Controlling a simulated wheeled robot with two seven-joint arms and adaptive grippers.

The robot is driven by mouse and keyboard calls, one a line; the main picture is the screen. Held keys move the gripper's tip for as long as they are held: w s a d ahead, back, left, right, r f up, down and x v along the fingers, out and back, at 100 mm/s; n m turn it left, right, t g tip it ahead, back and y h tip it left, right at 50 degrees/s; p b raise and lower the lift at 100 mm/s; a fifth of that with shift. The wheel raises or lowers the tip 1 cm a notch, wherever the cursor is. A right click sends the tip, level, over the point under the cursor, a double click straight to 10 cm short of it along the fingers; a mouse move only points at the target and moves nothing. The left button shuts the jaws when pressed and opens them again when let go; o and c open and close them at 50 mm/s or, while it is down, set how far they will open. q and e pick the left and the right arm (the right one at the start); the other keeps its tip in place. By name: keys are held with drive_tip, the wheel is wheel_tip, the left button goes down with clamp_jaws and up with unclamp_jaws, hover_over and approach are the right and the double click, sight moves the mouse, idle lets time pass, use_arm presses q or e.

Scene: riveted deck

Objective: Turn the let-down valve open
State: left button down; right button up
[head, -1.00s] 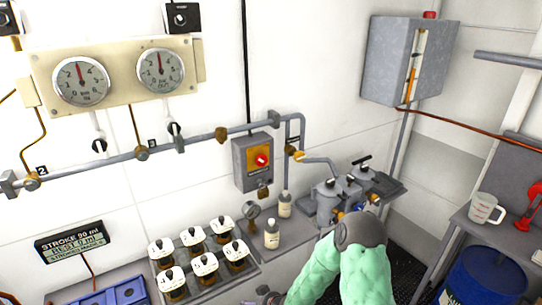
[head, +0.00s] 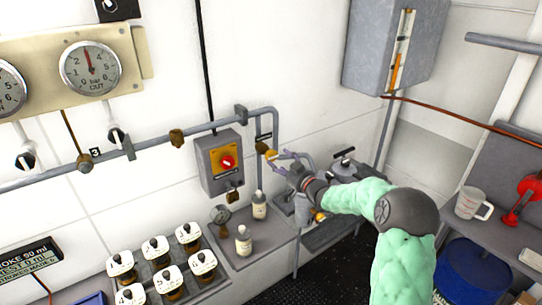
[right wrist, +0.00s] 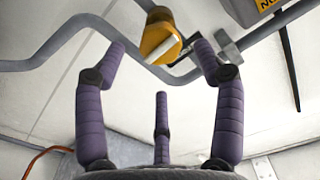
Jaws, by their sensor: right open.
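A small yellow valve knob (head: 271,154) sits on the grey pipe right of the switch box; I take it for the let-down valve, as I see no readable label on it. It also shows in the right wrist view (right wrist: 158,42), with a pale bar across its face. My right gripper (head: 278,163) is open and empty just in front of the knob. In the right wrist view its three purple fingers (right wrist: 161,65) are spread below the knob, apparently apart from it. My left gripper is out of view.
A grey switch box (head: 219,172) with a red knob on a yellow plate is mounted close left of the valve. Two bottles (head: 244,240) and a tray of several capped jars (head: 162,262) stand below. A grey cabinet (head: 372,55) hangs at upper right.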

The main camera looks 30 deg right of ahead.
sight(274, 157)
drive_tip(key=shift+w+a, duration=0.2)
drive_tip(key=shift+w, duration=1.4)
drive_tip(key=shift+w+a, duration=0.15)
drive_tip(key=shift+w, duration=1.4)
